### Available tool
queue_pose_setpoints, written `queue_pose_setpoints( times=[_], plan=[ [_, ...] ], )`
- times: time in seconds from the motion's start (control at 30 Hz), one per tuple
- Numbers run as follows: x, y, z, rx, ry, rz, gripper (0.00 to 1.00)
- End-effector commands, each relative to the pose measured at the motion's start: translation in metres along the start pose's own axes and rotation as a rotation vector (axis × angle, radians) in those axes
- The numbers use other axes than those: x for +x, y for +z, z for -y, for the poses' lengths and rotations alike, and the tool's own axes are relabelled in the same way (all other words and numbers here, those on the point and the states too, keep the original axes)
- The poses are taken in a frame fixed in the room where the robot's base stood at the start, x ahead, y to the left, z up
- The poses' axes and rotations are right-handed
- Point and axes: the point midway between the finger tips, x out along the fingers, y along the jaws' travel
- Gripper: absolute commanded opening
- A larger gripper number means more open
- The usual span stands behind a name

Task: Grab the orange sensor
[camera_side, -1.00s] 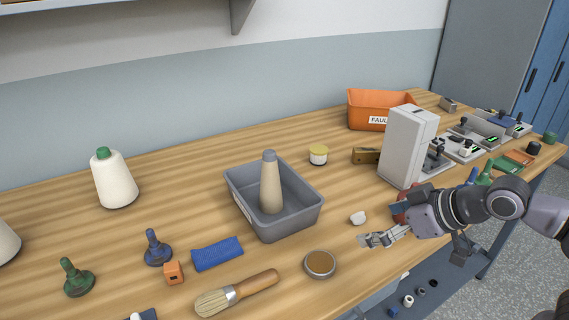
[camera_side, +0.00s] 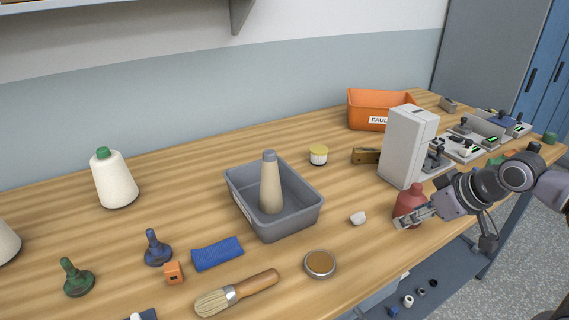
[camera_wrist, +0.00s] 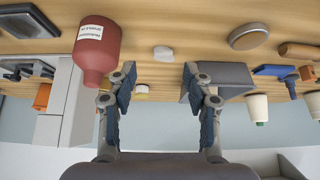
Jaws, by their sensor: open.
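The orange sensor (camera_side: 173,272) is a small orange block with a dark mark. It stands on the wooden table at the front left, between a blue spool pin and a brush. In the wrist view a small orange piece (camera_wrist: 307,72) at the far right edge appears to be the same sensor. My gripper (camera_side: 400,221) is far to the right of it, above the table's front edge beside a red bottle. In the wrist view my gripper (camera_wrist: 159,74) has its two fingers apart with nothing between them.
A grey tray (camera_side: 296,224) holding a tan cone stands mid-table, with a round brown-topped tin (camera_side: 320,264) in front. The red bottle (camera_side: 408,198) is close to my gripper. A blue cloth-like block (camera_side: 217,253) and the brush (camera_side: 237,293) lie near the sensor.

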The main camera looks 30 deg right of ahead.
Motion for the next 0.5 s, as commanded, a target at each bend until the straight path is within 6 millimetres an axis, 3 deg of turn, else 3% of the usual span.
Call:
queue_pose_setpoints(
  times=[0.13,0.27,0.5],
  plan=[
    [-0.002,-0.014,0.009,-0.040,-0.022,0.011,0.51],
    [-0.003,-0.044,0.031,-0.133,-0.070,0.037,0.51],
    [0.004,-0.106,0.093,-0.357,-0.188,0.090,0.51]
  ],
)
